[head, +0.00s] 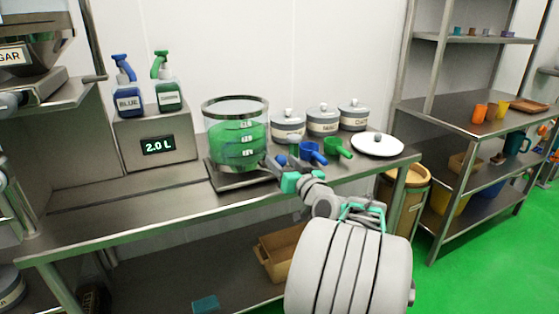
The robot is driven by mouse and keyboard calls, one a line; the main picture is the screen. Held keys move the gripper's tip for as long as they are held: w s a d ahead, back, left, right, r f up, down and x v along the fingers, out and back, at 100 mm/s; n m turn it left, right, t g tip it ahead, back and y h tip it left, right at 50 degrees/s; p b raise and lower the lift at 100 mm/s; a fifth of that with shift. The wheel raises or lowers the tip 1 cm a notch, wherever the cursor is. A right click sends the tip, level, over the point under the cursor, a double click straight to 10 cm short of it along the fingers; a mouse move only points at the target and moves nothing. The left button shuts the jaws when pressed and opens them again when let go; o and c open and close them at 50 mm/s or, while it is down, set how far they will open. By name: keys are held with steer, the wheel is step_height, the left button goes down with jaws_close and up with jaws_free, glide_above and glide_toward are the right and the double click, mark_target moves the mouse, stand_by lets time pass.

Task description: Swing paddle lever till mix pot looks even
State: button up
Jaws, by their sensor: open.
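The mix pot (238,141) is a clear round vessel with a dark rim and volume marks, standing on a low metal base on the steel bench. It holds green liquid, and darker bands show in it. A small blue knob (281,160), perhaps the paddle lever's end, shows at the pot's lower right. My gripper (284,172), with teal parts, is open right beside the knob. Whether its fingers touch or surround the knob cannot be told. The paddle is not clear to see.
A blue scoop (312,152), a green scoop (338,148) and lidded grey pots (322,121) stand close to the right. A white round lid (377,145) lies beyond. Blue (127,90) and green (167,90) bottles top a box reading 2.0 L (158,146). The bench's left front is clear.

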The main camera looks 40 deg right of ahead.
steer(key=shift+w+d, duration=0.15)
steer(key=shift+w, duration=0.35)
jaws_close()
stand_by(1.1)
